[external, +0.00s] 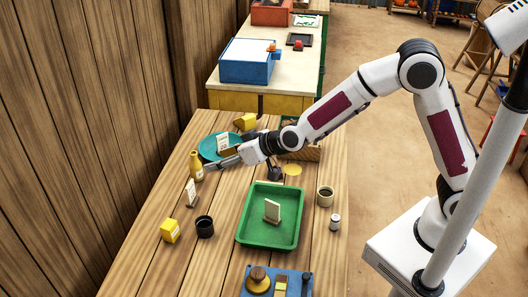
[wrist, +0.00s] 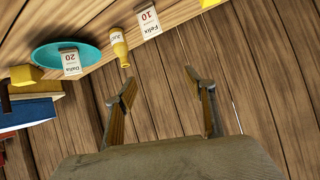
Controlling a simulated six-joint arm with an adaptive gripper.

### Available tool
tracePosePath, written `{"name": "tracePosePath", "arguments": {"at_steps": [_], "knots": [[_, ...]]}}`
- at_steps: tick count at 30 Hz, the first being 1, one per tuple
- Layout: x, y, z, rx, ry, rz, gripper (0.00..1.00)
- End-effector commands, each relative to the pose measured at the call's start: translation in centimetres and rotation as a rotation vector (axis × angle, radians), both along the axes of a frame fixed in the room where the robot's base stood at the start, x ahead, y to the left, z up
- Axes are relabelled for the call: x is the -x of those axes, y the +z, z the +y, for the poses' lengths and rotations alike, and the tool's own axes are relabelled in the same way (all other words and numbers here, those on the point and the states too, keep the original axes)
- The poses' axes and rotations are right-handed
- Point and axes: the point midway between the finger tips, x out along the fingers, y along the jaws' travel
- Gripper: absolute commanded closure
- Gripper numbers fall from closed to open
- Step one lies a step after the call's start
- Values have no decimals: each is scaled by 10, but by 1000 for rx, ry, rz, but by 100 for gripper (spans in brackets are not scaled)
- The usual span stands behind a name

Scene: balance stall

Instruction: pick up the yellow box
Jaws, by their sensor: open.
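The yellow box (external: 170,231) stands on the wooden table at its left front part, with a pale label on its front. In the wrist view only a yellow corner (wrist: 209,3) shows at the top edge, likely the same box. My gripper (external: 209,168) is above the table's left side near the yellow bottle, well behind the box in the external view. In the wrist view my gripper (wrist: 165,86) has its fingers apart with nothing between them.
A black cup (external: 205,227) stands right of the box. A name card (external: 191,193) and yellow bottle (external: 196,165) stand behind it. A teal plate (external: 207,147), another yellow object (external: 245,121) and a green tray (external: 245,235) are also on the table. A wooden wall (external: 60,150) borders the left.

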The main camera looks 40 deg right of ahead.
Motion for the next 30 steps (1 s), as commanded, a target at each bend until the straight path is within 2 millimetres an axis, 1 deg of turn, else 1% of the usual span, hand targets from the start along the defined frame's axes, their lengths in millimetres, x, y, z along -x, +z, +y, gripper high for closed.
{"name": "tracePosePath", "arguments": {"at_steps": [1, 6, 11, 18, 24, 27, 30], "knots": [[2, -10, 12, 1, 7, -5, 46], [4, -36, 47, -2, 19, -43, 46], [10, -62, 76, -2, 29, -80, 46], [25, -104, 117, 3, 42, -140, 46], [40, -134, 141, 8, 49, -187, 46], [46, -144, 147, 11, 50, -204, 46], [48, -149, 151, 11, 52, -214, 46]]}}
